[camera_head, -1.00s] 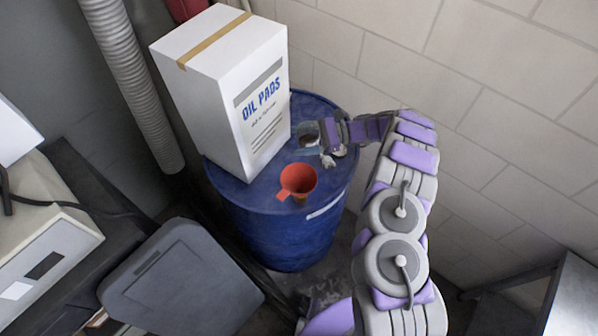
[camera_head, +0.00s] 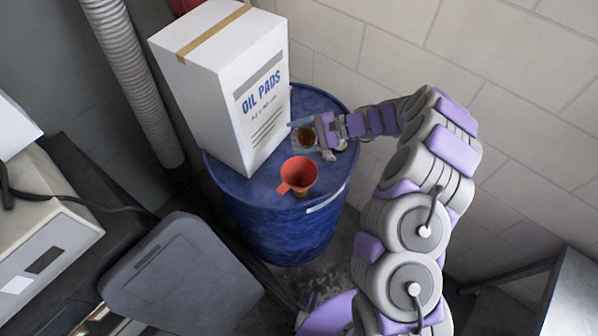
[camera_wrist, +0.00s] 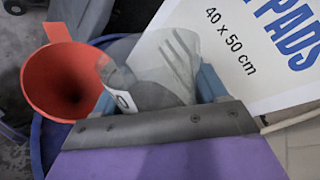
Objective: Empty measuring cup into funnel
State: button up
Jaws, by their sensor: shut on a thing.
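The red funnel (camera_head: 299,174) stands on top of the blue drum (camera_head: 277,230), its wide mouth facing up. It also shows at the left of the wrist view (camera_wrist: 62,82). My gripper (camera_head: 315,134) is shut on the clear measuring cup (camera_head: 303,136), just behind and above the funnel. I cannot tell the cup's exact tilt.
A white oil pads box (camera_head: 225,85) stands on the drum, close left of the cup. A tiled wall (camera_head: 400,60) rises behind. A grey hose (camera_head: 130,80) and a grey bin lid (camera_head: 180,275) are to the left.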

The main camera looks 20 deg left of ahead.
jog(key=shift+n+b, duration=0.4)
jog(key=shift+b, duration=0.05)
jog(key=shift+f+n+t+b, duration=0.15)
jog(key=shift+n+t+b, duration=0.15)
jog(key=shift+t+b, duration=0.15)
jog(key=shift+b, duration=0.35)
jog(key=shift+r+n+t+b, duration=0.3)
jog(key=shift+n+t+b, duration=0.25)
jog(key=shift+n+b, duration=0.3)
jog(key=shift+s+f+n+t+b, duration=0.35)
jog(key=shift+s+b, duration=0.15)
jog(key=shift+b, duration=0.65)
jog(key=shift+r+h, duration=0.1)
jog(key=shift+h, duration=0.2)
jog(key=shift+s+b, duration=0.25)
jog(key=shift+b, duration=0.15)
jog(key=shift+s+r+n+t+b, duration=0.2)
jog(key=shift+n+t+b, duration=0.25)
jog(key=shift+b, duration=1.1)
jog(key=shift+s+r+n+t+b, duration=0.15)
jog(key=shift+n+t+b, duration=0.3)
jog(key=shift+b, duration=1.05)
